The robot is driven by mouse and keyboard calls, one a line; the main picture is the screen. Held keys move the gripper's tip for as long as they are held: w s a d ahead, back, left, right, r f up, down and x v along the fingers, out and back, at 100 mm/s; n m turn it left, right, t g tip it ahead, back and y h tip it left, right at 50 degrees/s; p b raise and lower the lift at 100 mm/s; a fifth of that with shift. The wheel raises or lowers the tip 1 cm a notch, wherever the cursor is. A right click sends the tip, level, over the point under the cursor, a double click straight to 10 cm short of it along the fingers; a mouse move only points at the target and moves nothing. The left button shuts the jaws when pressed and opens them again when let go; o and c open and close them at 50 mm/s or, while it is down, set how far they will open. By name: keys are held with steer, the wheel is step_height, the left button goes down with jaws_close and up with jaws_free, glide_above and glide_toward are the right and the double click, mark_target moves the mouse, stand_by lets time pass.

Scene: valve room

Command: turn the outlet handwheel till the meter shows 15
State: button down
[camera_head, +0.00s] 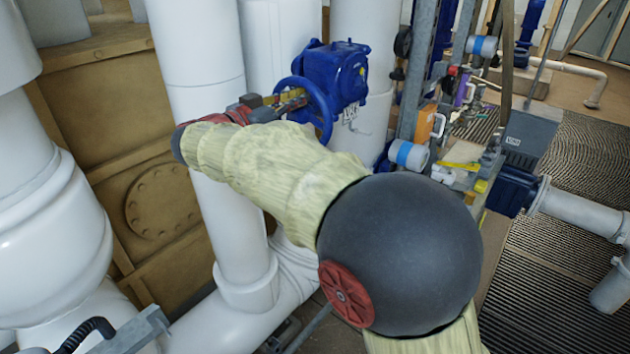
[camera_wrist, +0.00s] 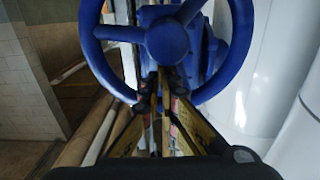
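The blue handwheel (camera_head: 322,96) sits on a blue valve gearbox (camera_head: 343,70) between white pipes. In the wrist view the handwheel (camera_wrist: 95,50) fills the upper middle, its hub and spokes facing me. My gripper (camera_head: 297,98) reaches the wheel from the left in the head view. In the wrist view the yellow-and-black fingers of my gripper (camera_wrist: 163,78) converge just below the hub, inside the rim. They overlap the place of a lower spoke, so whether they touch or grasp it is hidden. No readable meter value shows in either view.
Large white pipes (camera_head: 200,60) stand close on the left and behind the wheel. A tan tank wall (camera_head: 110,110) lies beyond. At right are a metal frame with blue-and-white cylinders (camera_head: 408,155), a dark box (camera_head: 530,133) and grated floor (camera_head: 540,270).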

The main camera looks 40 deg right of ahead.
steer(key=shift+w, duration=0.2)
steer(key=shift+w+a+b, duration=0.15)
steer(key=shift+w+b, duration=0.35)
steer(key=shift+r, duration=0.15)
steer(key=shift+w, duration=0.1)
steer(key=shift+w, duration=0.1)
